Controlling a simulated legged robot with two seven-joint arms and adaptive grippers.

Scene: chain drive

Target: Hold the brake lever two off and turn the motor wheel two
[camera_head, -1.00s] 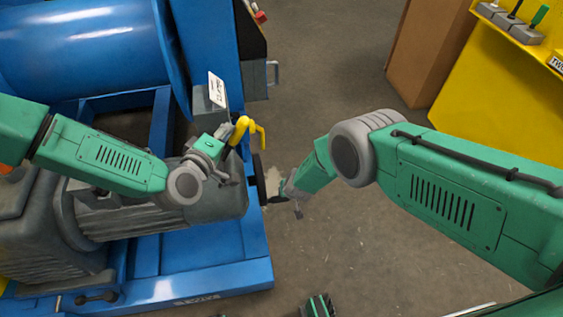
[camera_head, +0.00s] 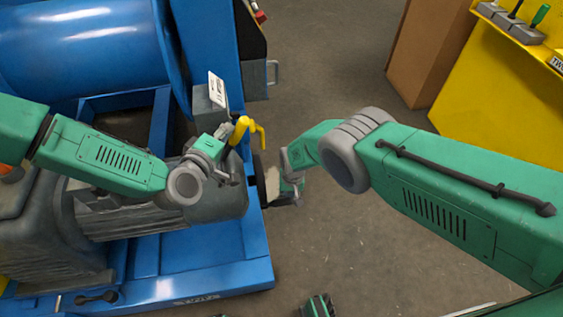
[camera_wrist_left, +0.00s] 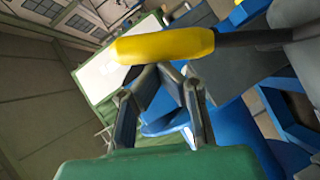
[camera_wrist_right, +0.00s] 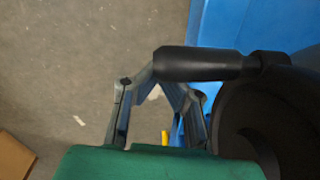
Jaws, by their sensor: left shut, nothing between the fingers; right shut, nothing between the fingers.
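The yellow brake lever (camera_head: 239,130) stands by a grey box on the blue frame. My left gripper (camera_head: 226,140) is at it; in the left wrist view the shut fingertips (camera_wrist_left: 160,72) press close against the underside of the yellow grip (camera_wrist_left: 165,45). The grip is not between the fingers. The motor wheel (camera_head: 258,180) is a dark disc at the motor's right end. In the right wrist view it is black (camera_wrist_right: 245,110) with a crank handle (camera_wrist_right: 200,64). My right gripper (camera_wrist_right: 165,75) is shut and empty, its tips beside the handle, partly hidden behind it. Contact is unclear.
The grey motor (camera_head: 120,212) lies on the blue base frame (camera_head: 225,275), below a large blue drum (camera_head: 80,45). A yellow tool panel (camera_head: 500,90) and a brown box (camera_head: 425,50) stand at upper right. Bare floor (camera_head: 330,240) lies right of the frame.

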